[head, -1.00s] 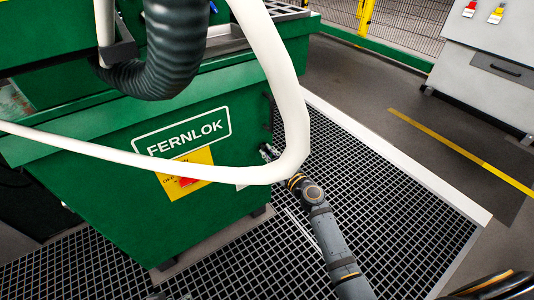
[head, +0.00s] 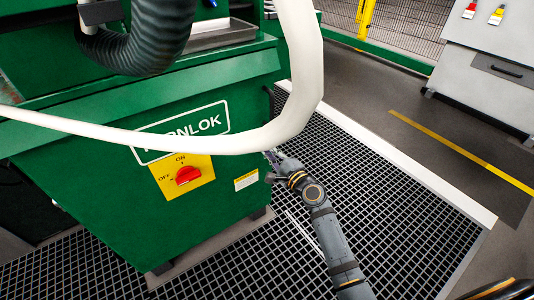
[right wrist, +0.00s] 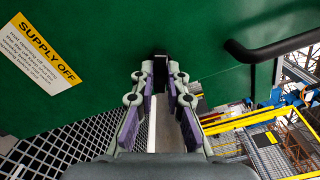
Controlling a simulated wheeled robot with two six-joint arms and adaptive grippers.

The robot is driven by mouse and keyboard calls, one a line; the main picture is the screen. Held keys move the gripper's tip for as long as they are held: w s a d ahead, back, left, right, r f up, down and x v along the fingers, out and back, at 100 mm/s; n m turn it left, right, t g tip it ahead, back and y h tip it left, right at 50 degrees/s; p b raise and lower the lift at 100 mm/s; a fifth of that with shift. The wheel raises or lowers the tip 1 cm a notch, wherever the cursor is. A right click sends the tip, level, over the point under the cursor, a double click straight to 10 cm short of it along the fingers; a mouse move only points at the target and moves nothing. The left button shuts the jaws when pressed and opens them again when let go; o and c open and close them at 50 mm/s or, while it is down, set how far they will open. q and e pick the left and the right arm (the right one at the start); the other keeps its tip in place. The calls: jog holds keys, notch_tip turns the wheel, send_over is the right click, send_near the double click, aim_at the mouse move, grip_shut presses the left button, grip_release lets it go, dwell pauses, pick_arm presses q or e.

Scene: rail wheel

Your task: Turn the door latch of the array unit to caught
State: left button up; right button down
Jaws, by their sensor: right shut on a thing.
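The green FERNLOK unit (head: 100,205) stands at the left in the head view. Its side panel (right wrist: 150,25) fills the top of the right wrist view. My right gripper (right wrist: 161,85) points at that panel, with its fingers on either side of a small dark piece (right wrist: 160,66), which looks like the door latch. It is shut on this piece, though the fingers hide much of it. In the head view the same gripper (head: 273,158) is at the unit's right side, where the latch cannot be made out. My left gripper is not in view.
A black bar handle (right wrist: 270,48) stands out from the panel to the right of the gripper. A SUPPLY OFF label (right wrist: 45,50) is at the left. A red rotary switch (head: 188,175) is on the unit's front. Open floor grating (head: 390,210) lies around my right arm.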

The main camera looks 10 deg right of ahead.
jog(key=shift+n, duration=0.4)
jog(key=n+b, duration=0.2)
jog(key=n, duration=0.2)
jog(key=shift+f, duration=0.1)
jog(key=c, duration=1.2)
grip_release()
jog(key=shift+s, duration=0.1)
jog(key=shift+v, duration=3.4)
